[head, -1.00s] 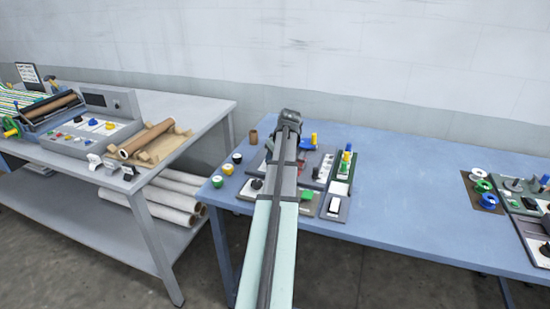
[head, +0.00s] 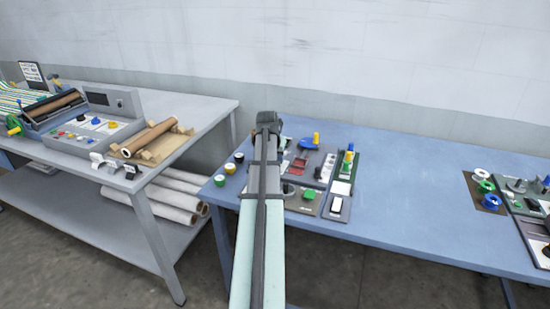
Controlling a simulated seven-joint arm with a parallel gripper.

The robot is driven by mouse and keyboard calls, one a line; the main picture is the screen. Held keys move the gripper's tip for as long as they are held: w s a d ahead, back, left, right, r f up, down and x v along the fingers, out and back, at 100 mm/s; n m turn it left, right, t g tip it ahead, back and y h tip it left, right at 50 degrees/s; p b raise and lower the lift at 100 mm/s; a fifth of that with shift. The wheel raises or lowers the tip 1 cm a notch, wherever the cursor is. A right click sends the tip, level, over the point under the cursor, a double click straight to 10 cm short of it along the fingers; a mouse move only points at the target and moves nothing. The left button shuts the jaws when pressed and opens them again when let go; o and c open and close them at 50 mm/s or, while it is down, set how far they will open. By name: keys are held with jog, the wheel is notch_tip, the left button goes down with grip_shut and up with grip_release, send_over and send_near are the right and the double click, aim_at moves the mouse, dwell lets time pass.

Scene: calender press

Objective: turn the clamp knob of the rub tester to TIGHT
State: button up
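A cluster of small bench devices stands on the left part of the blue table, partly hidden by my arm. It has a grey unit with a yellow knob on a blue disc (head: 313,141), a green-edged unit with a yellow and blue knob (head: 348,159), and a front panel with a dark knob (head: 289,189) and a green part (head: 308,194). The labels are too small to read, so I cannot tell which is the rub tester or its clamp knob. My arm reaches over the cluster's left side. My gripper is hidden beyond the arm's far end.
The blue table (head: 415,190) is bare right of the cluster. Spools (head: 484,183) and more devices stand far right. A grey bench (head: 190,105) with a roller machine stands left, across a gap.

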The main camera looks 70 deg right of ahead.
jog(key=m, duration=0.2)
jog(key=m+g, duration=0.2)
jog(key=m, duration=0.1)
jog(key=shift+w+d+m+y, duration=0.1)
jog(key=shift+w+m+y, duration=0.2)
jog(key=m+g, duration=0.1)
jog(key=m, duration=0.1)
jog(key=m+y, duration=0.1)
jog(key=m, duration=0.1)
jog(key=shift+w+d+m+g, duration=0.1)
jog(key=shift+w+m+g, duration=0.05)
jog(key=shift+m+g, duration=0.25)
jog(key=shift+m, duration=0.3)
jog(key=o, duration=1.1)
jog(key=shift+c, duration=0.2)
jog(key=v, duration=1.4)
jog(key=shift+w+d, duration=0.1)
